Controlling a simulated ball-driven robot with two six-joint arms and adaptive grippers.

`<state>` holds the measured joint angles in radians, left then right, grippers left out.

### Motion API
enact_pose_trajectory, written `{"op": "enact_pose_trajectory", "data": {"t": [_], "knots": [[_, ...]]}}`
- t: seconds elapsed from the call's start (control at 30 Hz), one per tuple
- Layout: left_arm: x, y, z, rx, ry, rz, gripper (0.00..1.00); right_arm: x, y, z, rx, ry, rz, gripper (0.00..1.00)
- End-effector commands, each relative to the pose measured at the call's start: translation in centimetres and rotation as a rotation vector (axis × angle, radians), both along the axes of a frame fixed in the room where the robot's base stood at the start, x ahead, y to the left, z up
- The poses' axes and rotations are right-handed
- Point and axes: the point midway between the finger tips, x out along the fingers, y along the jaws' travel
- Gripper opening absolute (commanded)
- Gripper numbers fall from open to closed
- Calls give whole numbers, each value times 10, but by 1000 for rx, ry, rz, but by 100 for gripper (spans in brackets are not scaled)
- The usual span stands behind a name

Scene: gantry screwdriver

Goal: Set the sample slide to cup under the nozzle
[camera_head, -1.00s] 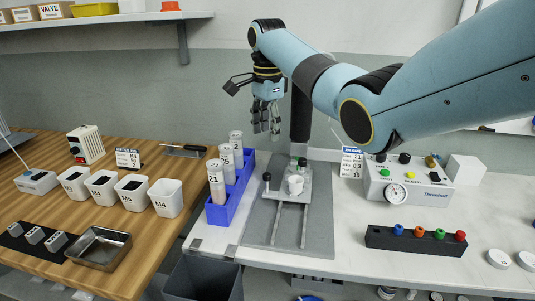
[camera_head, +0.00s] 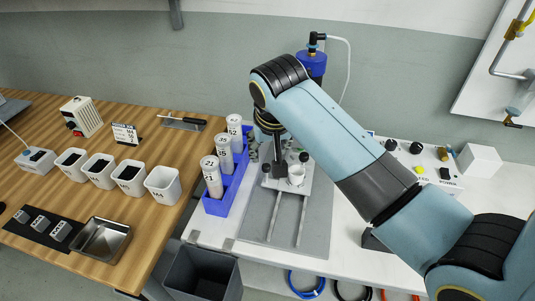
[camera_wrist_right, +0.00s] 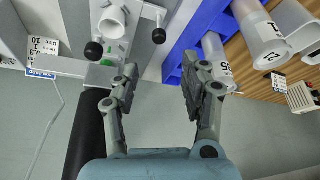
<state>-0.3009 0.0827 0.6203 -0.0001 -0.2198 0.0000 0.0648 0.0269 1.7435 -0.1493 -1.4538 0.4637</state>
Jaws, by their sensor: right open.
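The sample slide (camera_head: 283,185) is a light grey plate at the back end of its rails on a grey base. A white cup (camera_head: 297,175) sits on it, with a black-knobbed lever (camera_head: 266,168) beside it. My right gripper (camera_head: 268,145) is low, just behind and left of the slide, and partly hidden by my own wrist. In the right wrist view it (camera_wrist_right: 160,88) is open and empty, with the black knob (camera_wrist_right: 158,36) just past the fingertips and the cup (camera_wrist_right: 112,22) to the left. The nozzle is hidden behind my arm; a blue unit (camera_head: 312,66) shows above. My left gripper is out of view.
A blue rack (camera_head: 218,203) with several labelled tubes stands close left of the slide. White bins (camera_head: 163,185) and a metal tray (camera_head: 103,238) are on the wooden table. A control box (camera_head: 440,170) is at the right. The rails' front part is clear.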

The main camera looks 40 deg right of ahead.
Motion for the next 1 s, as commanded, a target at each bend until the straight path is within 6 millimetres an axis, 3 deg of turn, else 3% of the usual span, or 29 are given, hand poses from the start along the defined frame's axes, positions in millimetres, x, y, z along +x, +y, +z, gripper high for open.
{"op": "enact_pose_trajectory", "data": {"t": [0.17,0.5,0.9,1.0], "knots": [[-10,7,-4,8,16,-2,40,10,-6,-31,0,5,-2,45],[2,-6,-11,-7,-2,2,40,31,-17,-85,-1,2,-2,45],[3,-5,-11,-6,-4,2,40,35,-19,-94,0,1,-2,45],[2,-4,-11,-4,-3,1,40,35,-19,-94,0,1,-2,35]]}}
